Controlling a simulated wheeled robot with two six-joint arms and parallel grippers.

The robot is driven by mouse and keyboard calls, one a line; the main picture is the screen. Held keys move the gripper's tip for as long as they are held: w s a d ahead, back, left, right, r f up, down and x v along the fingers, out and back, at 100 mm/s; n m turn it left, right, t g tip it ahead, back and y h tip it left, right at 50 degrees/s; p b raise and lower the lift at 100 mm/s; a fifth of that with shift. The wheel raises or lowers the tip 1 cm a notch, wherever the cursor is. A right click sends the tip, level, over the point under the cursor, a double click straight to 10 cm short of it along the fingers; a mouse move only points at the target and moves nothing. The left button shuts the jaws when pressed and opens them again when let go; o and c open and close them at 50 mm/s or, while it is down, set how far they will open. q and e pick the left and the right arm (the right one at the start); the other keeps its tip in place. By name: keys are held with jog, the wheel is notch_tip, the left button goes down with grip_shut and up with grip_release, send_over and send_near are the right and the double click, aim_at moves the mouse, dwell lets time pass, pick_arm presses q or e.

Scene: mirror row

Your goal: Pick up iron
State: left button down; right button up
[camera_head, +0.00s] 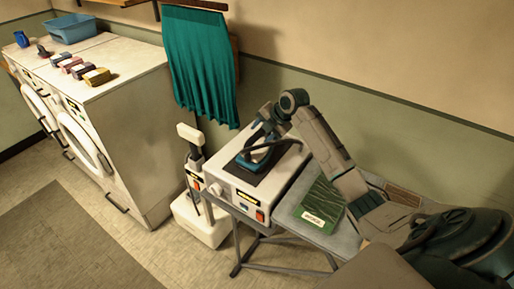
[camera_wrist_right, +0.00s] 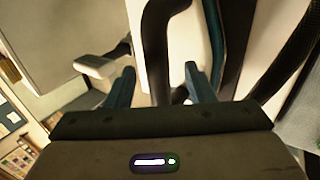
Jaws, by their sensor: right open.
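The iron (camera_head: 244,163), teal with a dark handle, sits on the dark pad on top of a white steam station (camera_head: 244,199). My right gripper (camera_head: 262,130) is directly above the iron and hides part of it. In the right wrist view the jaws (camera_wrist_right: 160,86) are open, with a dark curved part, apparently the iron's handle (camera_wrist_right: 154,45), showing between and beyond the fingers. I cannot tell whether a finger touches it. A teal and dark part of the iron (camera_wrist_right: 216,35) shows beyond the right finger. My left gripper is not in view.
White washers (camera_head: 125,95) hold small boxes and a blue basket (camera_head: 70,28). A teal cloth (camera_head: 201,60) hangs behind.

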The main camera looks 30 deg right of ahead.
aim_at(255, 150)
jog(key=p+x, duration=0.1)
jog(key=x, duration=0.1)
jog(key=p+x, duration=0.1)
jog(key=shift+w+a+f, duration=0.2)
jog(key=shift+w+a, duration=0.05)
jog(key=shift+a, duration=0.15)
jog(key=shift+w+f, duration=0.2)
jog(key=shift+f, duration=0.2)
jog(key=shift+s+r, duration=0.1)
grip_shut()
dwell(0.6)
